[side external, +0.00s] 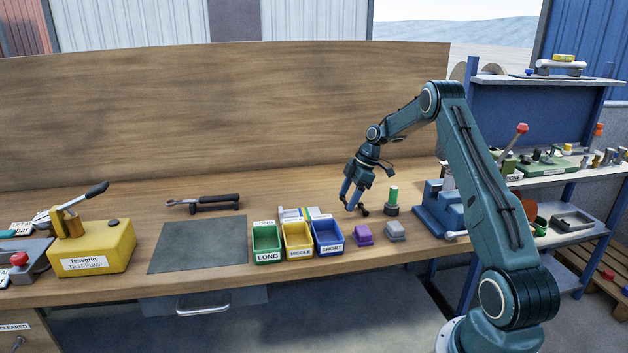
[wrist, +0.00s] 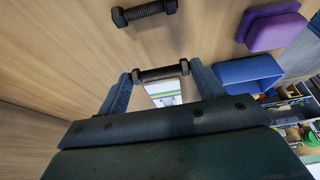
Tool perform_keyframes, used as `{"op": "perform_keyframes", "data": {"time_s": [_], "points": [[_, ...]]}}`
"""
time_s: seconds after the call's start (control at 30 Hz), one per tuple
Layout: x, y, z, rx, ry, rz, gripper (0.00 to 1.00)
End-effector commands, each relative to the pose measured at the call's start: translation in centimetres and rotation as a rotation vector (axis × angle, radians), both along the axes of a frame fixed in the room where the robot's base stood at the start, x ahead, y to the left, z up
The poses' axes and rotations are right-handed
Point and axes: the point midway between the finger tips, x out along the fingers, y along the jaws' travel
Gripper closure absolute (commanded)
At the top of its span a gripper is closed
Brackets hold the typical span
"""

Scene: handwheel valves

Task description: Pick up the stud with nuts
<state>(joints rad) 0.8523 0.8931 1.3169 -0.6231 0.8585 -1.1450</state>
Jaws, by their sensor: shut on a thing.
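My gripper (side external: 351,203) points down at the bench, behind and right of the blue SHORT bin (side external: 329,238). In the wrist view my gripper (wrist: 161,74) is shut on a dark threaded stud with nuts (wrist: 160,72), one nut against each finger, so it spans the gap lengthwise. Whether this stud touches the bench or is just above it, I cannot tell. A second dark stud with nuts (wrist: 145,12) lies on the wood, apart from the gripper. In the side view the studs are small and partly hidden by the fingers.
Green LONG (side external: 267,243) and yellow MIDDLE (side external: 298,241) bins stand left of the blue one, with a striped card (side external: 300,213) behind. A purple block (side external: 363,236), a grey block (side external: 395,231) and a green-topped post (side external: 392,199) stand near the gripper. The bench behind is clear.

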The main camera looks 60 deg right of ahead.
Motion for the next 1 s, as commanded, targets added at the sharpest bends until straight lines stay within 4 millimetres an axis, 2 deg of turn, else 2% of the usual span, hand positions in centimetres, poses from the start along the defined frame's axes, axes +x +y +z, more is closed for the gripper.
{"op": "perform_keyframes", "data": {"time_s": [0.53,0.73,1.0], "points": [[0.0,-0.2,11.8,-0.005,-0.003,0.001,0.56],[0.0,-0.2,14.3,-0.005,-0.003,0.001,0.56],[0.3,0.0,15.8,0.005,-0.008,0.001,0.56]]}}
